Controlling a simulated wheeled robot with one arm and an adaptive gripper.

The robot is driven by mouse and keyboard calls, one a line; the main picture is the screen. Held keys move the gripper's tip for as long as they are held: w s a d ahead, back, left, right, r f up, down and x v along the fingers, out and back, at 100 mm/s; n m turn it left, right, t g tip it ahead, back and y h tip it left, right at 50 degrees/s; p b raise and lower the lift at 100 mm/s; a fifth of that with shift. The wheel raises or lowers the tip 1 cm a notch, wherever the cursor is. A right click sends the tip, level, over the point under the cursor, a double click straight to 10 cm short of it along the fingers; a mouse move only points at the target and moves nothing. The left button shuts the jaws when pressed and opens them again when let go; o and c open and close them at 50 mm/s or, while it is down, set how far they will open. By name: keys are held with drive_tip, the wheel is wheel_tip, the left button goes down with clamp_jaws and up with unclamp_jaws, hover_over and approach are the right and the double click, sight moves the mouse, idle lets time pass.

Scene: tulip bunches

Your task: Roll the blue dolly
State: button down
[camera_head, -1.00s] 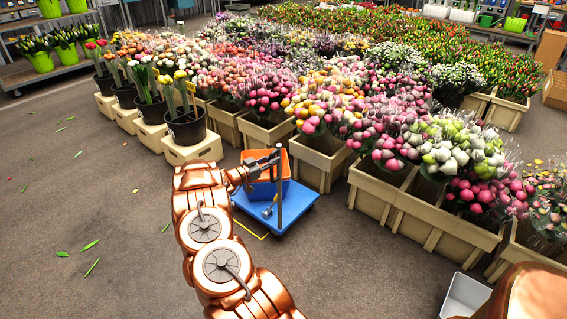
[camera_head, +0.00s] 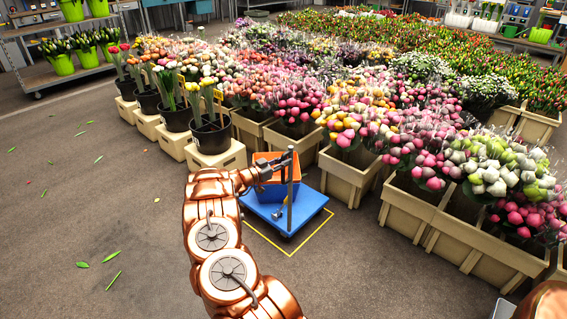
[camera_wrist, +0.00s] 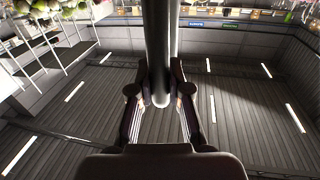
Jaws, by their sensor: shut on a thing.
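The blue dolly (camera_head: 310,206) stands on the floor right of my arm, with an upright grey handle post (camera_head: 290,190). A crate with an orange upper part (camera_head: 262,158) and a blue lower part (camera_head: 272,192) sits on it, and a small metallic item (camera_head: 279,213) lies on its deck. My gripper (camera_head: 284,162) is shut on the upper part of the post. In the wrist view the post (camera_wrist: 160,40) runs down between the fingers of my gripper (camera_wrist: 160,98). The dolly's wheels are mostly hidden.
A yellow outline (camera_head: 290,254) is on the floor, its front corner showing before the dolly. Wooden flower crates (camera_head: 346,180) stand close at the right and behind. Black tulip buckets (camera_head: 211,136) on wooden boxes stand at the back left. The floor at left is clear but for leaves.

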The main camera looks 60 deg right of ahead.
drive_tip(key=shift+w+a+f, duration=0.1)
drive_tip(key=shift+w, duration=0.05)
drive_tip(key=c, duration=1.3)
unclamp_jaws()
drive_tip(key=shift+o, duration=1)
drive_tip(key=v, duration=1.1)
drive_tip(key=shift+a, duration=0.4)
